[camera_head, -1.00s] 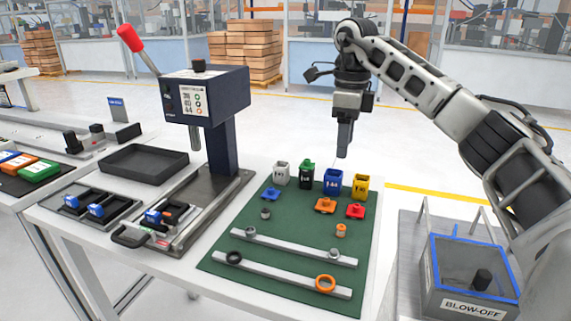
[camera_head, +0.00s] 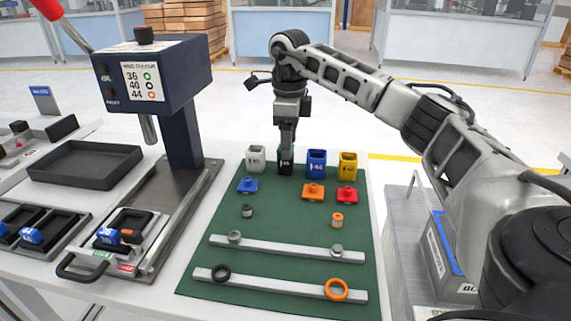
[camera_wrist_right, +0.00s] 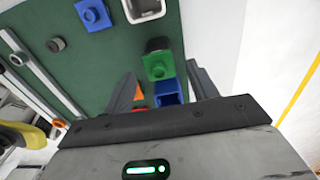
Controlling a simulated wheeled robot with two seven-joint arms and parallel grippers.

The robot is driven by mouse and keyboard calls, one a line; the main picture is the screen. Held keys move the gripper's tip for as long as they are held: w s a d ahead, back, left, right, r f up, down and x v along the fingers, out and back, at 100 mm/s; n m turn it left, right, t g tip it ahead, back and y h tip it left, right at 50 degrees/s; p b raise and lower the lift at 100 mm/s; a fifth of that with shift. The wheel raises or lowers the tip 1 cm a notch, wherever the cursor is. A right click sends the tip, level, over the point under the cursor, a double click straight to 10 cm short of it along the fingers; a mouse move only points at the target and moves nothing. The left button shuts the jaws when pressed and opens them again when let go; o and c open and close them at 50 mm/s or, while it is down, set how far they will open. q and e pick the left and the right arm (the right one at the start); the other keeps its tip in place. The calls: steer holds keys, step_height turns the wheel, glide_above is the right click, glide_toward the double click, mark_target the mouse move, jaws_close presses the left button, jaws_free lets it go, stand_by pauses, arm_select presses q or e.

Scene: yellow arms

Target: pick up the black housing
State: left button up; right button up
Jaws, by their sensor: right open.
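The black housing (camera_head: 286,168) stands upright in the row of housings at the back of the green mat (camera_head: 290,216). My right gripper (camera_head: 287,151) points down right above it and hides its top in the head view. In the right wrist view the black housing (camera_wrist_right: 158,45) shows a green part on it. The open fingers of my right gripper (camera_wrist_right: 162,80) lie to its left and right, with the housing just beyond the tips. I cannot tell whether they touch it.
A white housing (camera_head: 256,159) stands left of it, blue (camera_head: 316,164) and yellow (camera_head: 347,166) ones right, close together. Coloured caps, small parts and two grey rails (camera_head: 285,248) lie in front. A press (camera_head: 160,85) stands left; a blow-off box (camera_head: 440,255) is right.

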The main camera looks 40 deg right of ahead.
mark_target(286, 162)
steer(key=shift+w+a+f, duration=0.1)
steer(key=shift+w+f, duration=0.05)
steer(key=shift+f, duration=1.2)
steer(key=shift+w+a+f, duration=0.1)
steer(key=shift+w+f, duration=0.05)
steer(key=shift+f, duration=1.2)
steer(key=c, duration=1)
